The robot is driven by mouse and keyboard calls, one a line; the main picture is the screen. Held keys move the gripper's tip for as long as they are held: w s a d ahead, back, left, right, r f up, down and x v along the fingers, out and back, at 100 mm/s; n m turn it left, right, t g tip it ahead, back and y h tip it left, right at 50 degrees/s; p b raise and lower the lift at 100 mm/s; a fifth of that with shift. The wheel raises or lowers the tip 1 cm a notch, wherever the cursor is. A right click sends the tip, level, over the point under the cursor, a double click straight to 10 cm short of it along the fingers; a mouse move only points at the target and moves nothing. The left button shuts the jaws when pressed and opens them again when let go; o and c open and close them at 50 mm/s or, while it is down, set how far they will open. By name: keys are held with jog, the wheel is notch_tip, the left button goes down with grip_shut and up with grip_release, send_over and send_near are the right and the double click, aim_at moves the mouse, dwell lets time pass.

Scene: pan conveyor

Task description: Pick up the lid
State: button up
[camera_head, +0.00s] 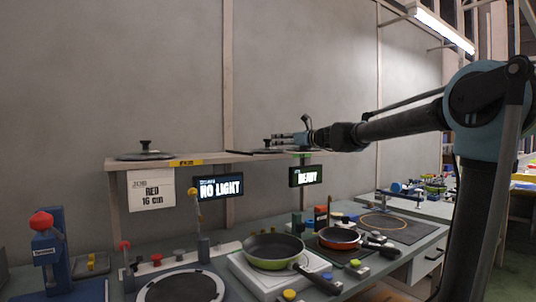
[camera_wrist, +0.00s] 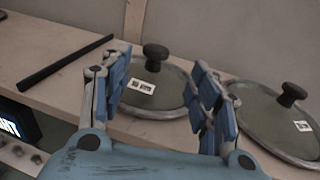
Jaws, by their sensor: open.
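In the wrist view, a round grey lid (camera_wrist: 165,97) with a black knob (camera_wrist: 155,55) and a small white label lies on the shelf, seen between my fingers. A second lid (camera_wrist: 275,125) with a black knob lies to its right. My gripper (camera_wrist: 160,72) is open and empty, its blue fingers on either side of the first lid's near part in the picture. Whether they touch it I cannot tell. In the head view, my gripper (camera_head: 285,138) is over the shelf's right part, by a partly hidden lid (camera_head: 264,150). Another lid (camera_head: 144,155) sits at the shelf's left end.
The shelf (camera_head: 215,157) carries a black bar (camera_wrist: 65,62), left of the lids in the wrist view. Below stand a NO LIGHT sign (camera_head: 220,188), a READY sign (camera_head: 306,176), a green pan (camera_head: 272,250) and a red pan (camera_head: 340,238). The wall is close behind the shelf.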

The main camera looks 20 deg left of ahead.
aim_at(271, 140)
jog(key=shift+x, duration=1.9)
jog(key=shift+s+x, duration=0.2)
jog(key=shift+x, duration=2.35)
jog(key=shift+a, duration=0.1)
grip_shut()
